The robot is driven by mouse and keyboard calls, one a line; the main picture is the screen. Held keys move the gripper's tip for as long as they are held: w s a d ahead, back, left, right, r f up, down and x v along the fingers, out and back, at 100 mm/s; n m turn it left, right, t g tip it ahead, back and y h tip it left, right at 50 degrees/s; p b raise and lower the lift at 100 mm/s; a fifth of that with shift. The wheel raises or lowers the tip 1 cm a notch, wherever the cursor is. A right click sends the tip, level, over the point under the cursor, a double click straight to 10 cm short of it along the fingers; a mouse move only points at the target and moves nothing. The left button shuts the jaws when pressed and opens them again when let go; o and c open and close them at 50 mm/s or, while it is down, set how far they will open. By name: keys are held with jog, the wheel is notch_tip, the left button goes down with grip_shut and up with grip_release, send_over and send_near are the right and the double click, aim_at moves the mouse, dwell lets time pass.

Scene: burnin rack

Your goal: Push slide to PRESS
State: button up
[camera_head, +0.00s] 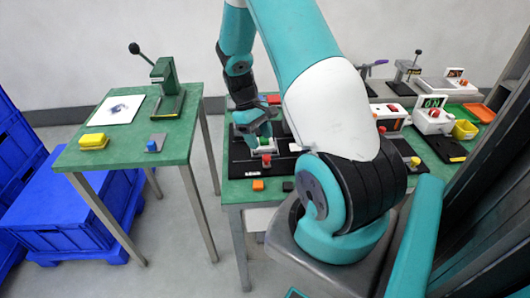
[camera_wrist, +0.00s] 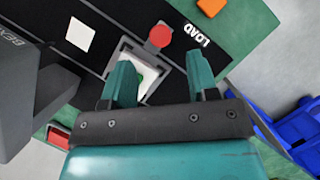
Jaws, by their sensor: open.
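In the head view the red knob (camera_head: 266,160) shows just below my gripper (camera_head: 258,142). My gripper (camera_wrist: 161,82) is open, its teal fingers apart on either side of the carriage's near part in the wrist view. I cannot tell whether they touch it. No PRESS label is readable.
A grey block (camera_wrist: 30,95) stands at the left of the wrist view. An orange block (camera_head: 258,185) and a dark block (camera_head: 287,186) lie near the front edge of the green table (camera_head: 235,192). A second green table (camera_head: 75,157) stands left with a lever press (camera_head: 168,85).

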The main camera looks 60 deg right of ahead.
aim_at(266, 156)
jog(key=x, duration=0.5)
jog(key=shift+s+f, duration=0.1)
jog(key=shift+f, duration=0.3)
